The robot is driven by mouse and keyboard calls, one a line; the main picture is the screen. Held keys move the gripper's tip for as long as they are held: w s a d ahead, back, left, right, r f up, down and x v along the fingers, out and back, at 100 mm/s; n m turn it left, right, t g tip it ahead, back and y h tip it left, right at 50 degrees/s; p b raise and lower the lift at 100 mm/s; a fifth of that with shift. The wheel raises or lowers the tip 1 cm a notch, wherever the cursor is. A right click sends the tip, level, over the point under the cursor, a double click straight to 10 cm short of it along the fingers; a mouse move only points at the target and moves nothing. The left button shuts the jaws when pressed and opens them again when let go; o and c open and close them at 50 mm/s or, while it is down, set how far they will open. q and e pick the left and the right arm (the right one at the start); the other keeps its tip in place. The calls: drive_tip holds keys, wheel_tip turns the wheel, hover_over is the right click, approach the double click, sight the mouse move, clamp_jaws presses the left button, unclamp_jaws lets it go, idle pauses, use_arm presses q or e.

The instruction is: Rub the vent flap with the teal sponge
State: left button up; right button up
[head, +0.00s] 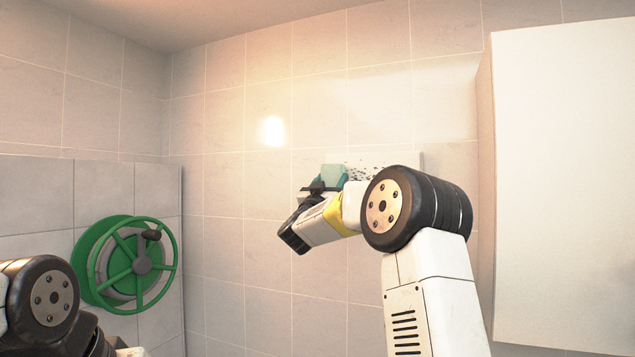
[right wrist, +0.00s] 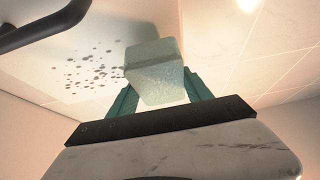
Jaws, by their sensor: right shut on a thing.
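The teal sponge (head: 334,175) is held up near the wall in the head view. In the right wrist view the sponge (right wrist: 154,72) is a pale teal block between the green fingers. My right gripper (head: 325,183) is shut on it. The vent flap (head: 400,158) is a pale panel on the tiled wall with dark specks, partly hidden behind my right arm. The specks also show on the flap in the right wrist view (right wrist: 100,38), to the left of the sponge. I cannot tell whether sponge and flap touch. My left arm shows at the lower left, but its gripper does not.
A green hose reel (head: 128,263) is mounted on the grey tiled partition at the left. A white cabinet (head: 565,180) stands out from the wall at the right. A dark curved bar (right wrist: 40,25) crosses the upper left of the right wrist view. The wall left of the sponge is clear.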

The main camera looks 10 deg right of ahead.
drive_tip(key=shift+w+d, duration=0.5)
drive_tip(key=shift+w, duration=0.3)
idle(0.6)
drive_tip(key=shift+d, duration=0.1)
drive_tip(key=shift+s+d, duration=1)
drive_tip(key=shift+d, duration=0.15)
drive_tip(key=shift+s+d, duration=0.6)
drive_tip(key=shift+d, duration=0.45)
drive_tip(key=shift+s+d, duration=0.65)
drive_tip(key=shift+d, duration=0.35)
drive_tip(key=shift+s+d, duration=0.6)
drive_tip(key=shift+d, duration=0.45)
drive_tip(key=s+d, duration=0.5)
drive_tip(key=d, duration=0.3)
drive_tip(key=shift+s, duration=0.2)
